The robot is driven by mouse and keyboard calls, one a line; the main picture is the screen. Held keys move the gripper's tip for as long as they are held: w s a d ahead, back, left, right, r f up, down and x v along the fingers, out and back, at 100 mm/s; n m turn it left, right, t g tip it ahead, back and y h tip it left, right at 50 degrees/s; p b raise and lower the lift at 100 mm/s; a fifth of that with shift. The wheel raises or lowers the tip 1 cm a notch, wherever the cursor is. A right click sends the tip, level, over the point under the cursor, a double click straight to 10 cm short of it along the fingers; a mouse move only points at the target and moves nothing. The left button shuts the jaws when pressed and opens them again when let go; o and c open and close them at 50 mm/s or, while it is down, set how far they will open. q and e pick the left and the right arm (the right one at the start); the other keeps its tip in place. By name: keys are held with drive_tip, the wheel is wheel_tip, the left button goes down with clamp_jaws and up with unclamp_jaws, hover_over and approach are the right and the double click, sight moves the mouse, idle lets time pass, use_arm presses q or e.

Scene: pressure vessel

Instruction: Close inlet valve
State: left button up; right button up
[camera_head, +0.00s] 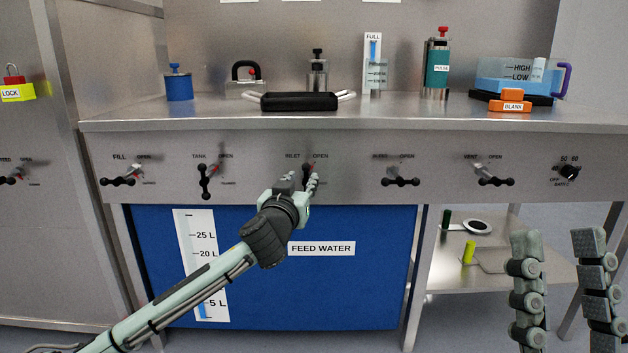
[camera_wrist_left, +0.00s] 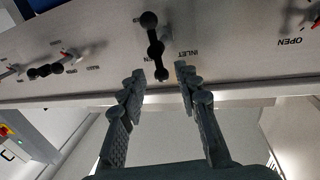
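The inlet valve sits in the middle of the grey panel, under INLET and OPEN labels. In the head view only its red part (camera_head: 308,168) shows clearly; my left gripper hides the rest. The left wrist view shows its black handle (camera_wrist_left: 154,47) with ball ends, running roughly up and down that picture. My left gripper (camera_head: 301,184) is at this valve. In the left wrist view its two fingers (camera_wrist_left: 160,72) are apart, with the handle's lower ball between or just beyond the tips; contact cannot be told. My right gripper (camera_head: 557,240) is open and empty at lower right.
Fill (camera_head: 118,182), tank (camera_head: 206,182), a further valve (camera_head: 400,181) and vent (camera_head: 495,181) flank the inlet, with a knob (camera_head: 569,172) at far right. The metal worktop (camera_head: 210,118) juts out above. A blue feed water panel (camera_head: 350,290) lies below.

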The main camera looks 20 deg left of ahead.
sight(305, 174)
use_arm(q)
drive_tip(key=w, duration=0.5)
drive_tip(key=shift+w+a, duration=0.15)
drive_tip(key=shift+a, duration=0.05)
clamp_jaws()
